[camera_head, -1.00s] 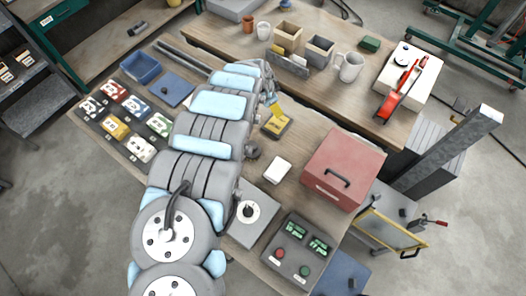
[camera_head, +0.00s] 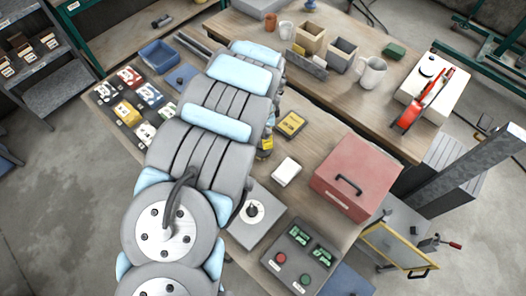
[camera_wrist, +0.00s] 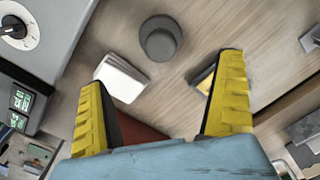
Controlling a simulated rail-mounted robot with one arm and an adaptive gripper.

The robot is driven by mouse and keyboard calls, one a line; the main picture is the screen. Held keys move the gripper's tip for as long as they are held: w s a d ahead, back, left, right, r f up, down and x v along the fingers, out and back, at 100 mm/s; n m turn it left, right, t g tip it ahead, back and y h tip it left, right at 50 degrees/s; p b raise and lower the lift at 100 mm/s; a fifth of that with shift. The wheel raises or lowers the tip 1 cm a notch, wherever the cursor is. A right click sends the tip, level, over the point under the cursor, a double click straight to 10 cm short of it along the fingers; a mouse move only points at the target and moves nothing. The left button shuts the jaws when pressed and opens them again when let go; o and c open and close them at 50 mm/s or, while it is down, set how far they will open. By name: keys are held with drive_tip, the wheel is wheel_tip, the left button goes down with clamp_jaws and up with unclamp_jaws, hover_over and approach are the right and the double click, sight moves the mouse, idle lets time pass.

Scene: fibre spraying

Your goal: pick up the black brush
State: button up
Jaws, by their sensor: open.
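My gripper (camera_wrist: 162,72) is open and empty in the wrist view, its two yellow-and-black fingers spread above the wooden table. A dark grey round piece (camera_wrist: 160,39) with a narrower round top stands on the table beyond the fingertips. I cannot tell whether it is the black brush; no bristles show. In the head view my arm covers that spot, and only a bit of my yellow gripper (camera_head: 266,146) shows beside the arm. No other thing is clearly a black brush.
A white box (camera_wrist: 120,77) lies near the left finger. A yellow-and-black box (camera_head: 291,124) is partly behind the right finger in the wrist view. A red toolbox (camera_head: 356,178), a dial plate (camera_head: 262,221) and a button box (camera_head: 299,257) stand nearby.

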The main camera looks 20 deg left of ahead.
wheel_tip(320, 180, down, 6)
drive_tip(key=shift+d+r, duration=0.1)
drive_tip(key=shift+w+f, duration=0.1)
drive_tip(key=shift+f, duration=0.4)
drive_tip(key=shift+f+p, duration=0.55)
drive_tip(key=shift+f, duration=2.2)
drive_tip(key=c, duration=1.3)
drive_tip(key=shift+r, duration=0.15)
